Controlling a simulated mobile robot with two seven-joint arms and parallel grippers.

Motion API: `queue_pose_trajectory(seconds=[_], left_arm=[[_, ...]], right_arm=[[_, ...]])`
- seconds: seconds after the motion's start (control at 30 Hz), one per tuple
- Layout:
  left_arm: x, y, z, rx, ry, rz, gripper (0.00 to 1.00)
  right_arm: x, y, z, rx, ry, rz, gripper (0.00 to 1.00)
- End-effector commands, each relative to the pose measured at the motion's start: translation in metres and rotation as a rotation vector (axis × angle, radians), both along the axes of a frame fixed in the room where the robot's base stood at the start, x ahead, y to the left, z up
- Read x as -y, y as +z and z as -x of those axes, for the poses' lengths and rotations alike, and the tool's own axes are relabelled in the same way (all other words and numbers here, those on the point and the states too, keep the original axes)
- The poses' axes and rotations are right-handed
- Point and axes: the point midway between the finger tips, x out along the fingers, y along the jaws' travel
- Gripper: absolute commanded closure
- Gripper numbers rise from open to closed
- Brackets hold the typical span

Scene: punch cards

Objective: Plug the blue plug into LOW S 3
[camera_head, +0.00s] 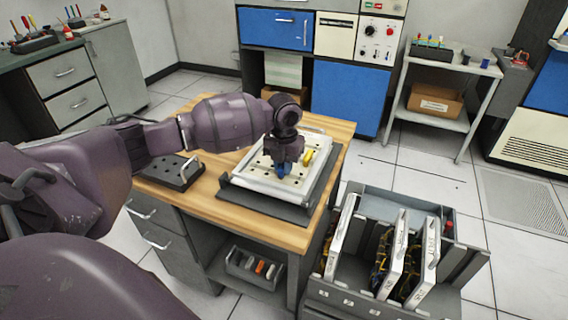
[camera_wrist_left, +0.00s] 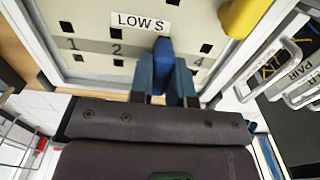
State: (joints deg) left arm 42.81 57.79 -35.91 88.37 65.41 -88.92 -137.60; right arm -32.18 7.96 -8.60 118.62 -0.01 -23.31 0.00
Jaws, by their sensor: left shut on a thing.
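My left gripper (camera_head: 284,165) points down over the cream plug panel (camera_head: 254,178) on the wooden bench. It is shut on the blue plug (camera_head: 282,171). In the left wrist view the blue plug (camera_wrist_left: 164,52) stands between my fingers (camera_wrist_left: 163,82), against the panel (camera_wrist_left: 75,17) just below the LOW S label (camera_wrist_left: 140,22). It lies between the printed 2 and 4 and covers the spot where 3 would be. I cannot tell how deep it sits in a hole. My right gripper is not in view.
A yellow plug (camera_head: 307,158) stands on the panel, right of my gripper. A dark block with a handle (camera_head: 172,172) lies left on the bench (camera_head: 203,203). A grey rack (camera_head: 372,194) with several upright boards stands on the floor at the right.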

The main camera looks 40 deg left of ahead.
Motion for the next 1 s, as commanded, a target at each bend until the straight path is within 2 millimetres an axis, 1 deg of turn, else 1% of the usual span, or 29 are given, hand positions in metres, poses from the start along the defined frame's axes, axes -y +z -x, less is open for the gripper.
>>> queue_pose_trajectory(seconds=[0.83, 0.87, 1.0], left_arm=[[0.0001, -0.0088, 0.0004, -0.002, 0.000, 0.000, 1.00], [0.0001, -0.0090, 0.0005, -0.002, 0.000, 0.000, 0.81], [0.0001, -0.0088, 0.0005, -0.002, 0.000, 0.000, 0.60]], right_arm=[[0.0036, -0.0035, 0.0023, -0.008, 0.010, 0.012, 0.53], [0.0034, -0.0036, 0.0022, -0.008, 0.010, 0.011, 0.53], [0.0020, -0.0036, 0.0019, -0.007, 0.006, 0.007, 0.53]])
